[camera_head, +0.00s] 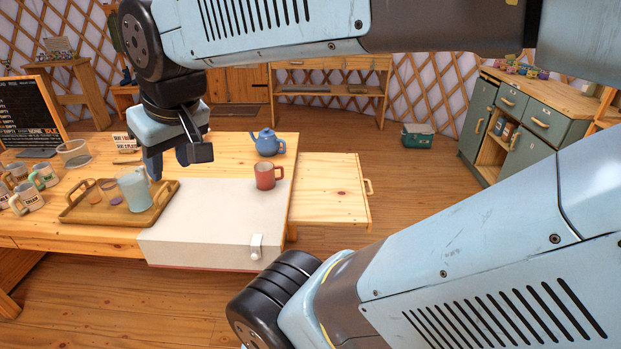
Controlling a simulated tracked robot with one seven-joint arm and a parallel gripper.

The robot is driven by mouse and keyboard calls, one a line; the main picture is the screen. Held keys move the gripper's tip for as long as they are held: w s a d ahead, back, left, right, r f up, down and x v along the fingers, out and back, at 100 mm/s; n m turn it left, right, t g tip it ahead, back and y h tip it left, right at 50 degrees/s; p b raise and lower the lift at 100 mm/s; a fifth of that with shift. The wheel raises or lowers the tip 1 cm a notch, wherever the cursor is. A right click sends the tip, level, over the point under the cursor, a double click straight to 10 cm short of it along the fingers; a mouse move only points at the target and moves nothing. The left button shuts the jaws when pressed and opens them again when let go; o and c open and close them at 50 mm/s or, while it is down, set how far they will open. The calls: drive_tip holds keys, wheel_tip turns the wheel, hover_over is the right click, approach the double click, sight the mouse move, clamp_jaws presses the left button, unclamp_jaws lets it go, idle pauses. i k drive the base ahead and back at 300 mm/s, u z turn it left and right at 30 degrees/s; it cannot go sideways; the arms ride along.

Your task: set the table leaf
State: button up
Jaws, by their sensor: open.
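The table leaf (325,205) is a pale wooden panel at the right end of the wooden table (225,150). It looks about level with the tabletop; I cannot tell if it is fully flush. My gripper (170,165) is open and empty, pointing down above the tray and white cloth, well left of the leaf. The supports under the leaf are mostly hidden.
A red mug (265,177) stands by the white cloth's (200,215) right edge, near the leaf, with a blue teapot (268,143) behind. A wooden tray (75,212) holds a light-blue pitcher (134,191) and cups. Floor right of the leaf (420,190) is clear.

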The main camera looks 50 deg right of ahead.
sight(329, 189)
drive_tip(key=u, duration=0.9)
drive_tip(key=k, duration=2.2)
drive_tip(key=z, duration=1.7)
drive_tip(key=i, duration=1.05)
drive_tip(key=z, duration=0.05)
